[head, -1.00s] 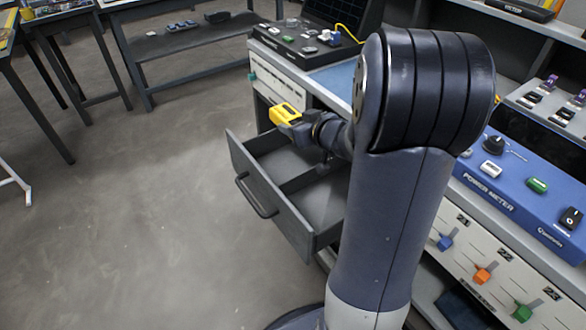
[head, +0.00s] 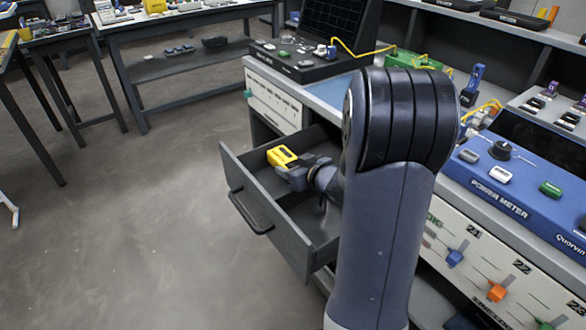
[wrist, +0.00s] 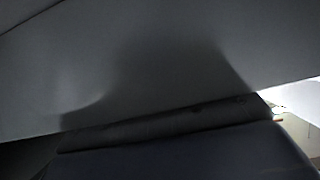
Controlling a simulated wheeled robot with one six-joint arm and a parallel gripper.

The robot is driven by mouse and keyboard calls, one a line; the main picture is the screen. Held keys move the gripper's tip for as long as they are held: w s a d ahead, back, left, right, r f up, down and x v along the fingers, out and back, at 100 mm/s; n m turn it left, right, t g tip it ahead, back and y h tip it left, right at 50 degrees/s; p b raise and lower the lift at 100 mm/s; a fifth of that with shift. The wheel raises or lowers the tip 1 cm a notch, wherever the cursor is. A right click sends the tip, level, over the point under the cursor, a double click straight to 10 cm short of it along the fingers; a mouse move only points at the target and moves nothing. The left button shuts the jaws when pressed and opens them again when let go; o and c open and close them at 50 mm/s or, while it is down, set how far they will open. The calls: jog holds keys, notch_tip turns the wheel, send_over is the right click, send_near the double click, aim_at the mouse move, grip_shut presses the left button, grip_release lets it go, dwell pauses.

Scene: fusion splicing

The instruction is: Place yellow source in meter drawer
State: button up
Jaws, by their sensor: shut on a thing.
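The yellow source (head: 282,156) is a small yellow block with a dark mark. In the head view it is at the end of my gripper (head: 294,168), which is shut on it. Both are low inside the open grey drawer (head: 262,222), near its far side. I cannot tell if the source touches the drawer floor. My upper arm hides the drawer's right part. The wrist view shows mostly dark grey surfaces, and the source cannot be made out there.
The blue power meter (head: 500,196) stands on the bench at the right, above a panel with coloured knobs. A black case (head: 312,62) with a yellow cable stands on the bench behind the drawer. The floor left of the drawer is clear.

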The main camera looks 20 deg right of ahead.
jog(key=shift+s+f+b, duration=0.15)
jog(key=shift+f+b, duration=0.25)
jog(key=shift+f, duration=0.3)
jog(key=o, duration=1.1)
jog(key=shift+f, duration=0.2)
jog(key=shift+o, duration=0.2)
jog(key=shift+r+p, duration=0.3)
jog(key=shift+r, duration=0.2)
jog(key=p+v, duration=0.1)
jog(key=v, duration=0.2)
jog(key=p+v, duration=0.2)
jog(key=v, duration=0.2)
jog(key=shift+r, duration=0.5)
jog(key=shift+o, duration=0.3)
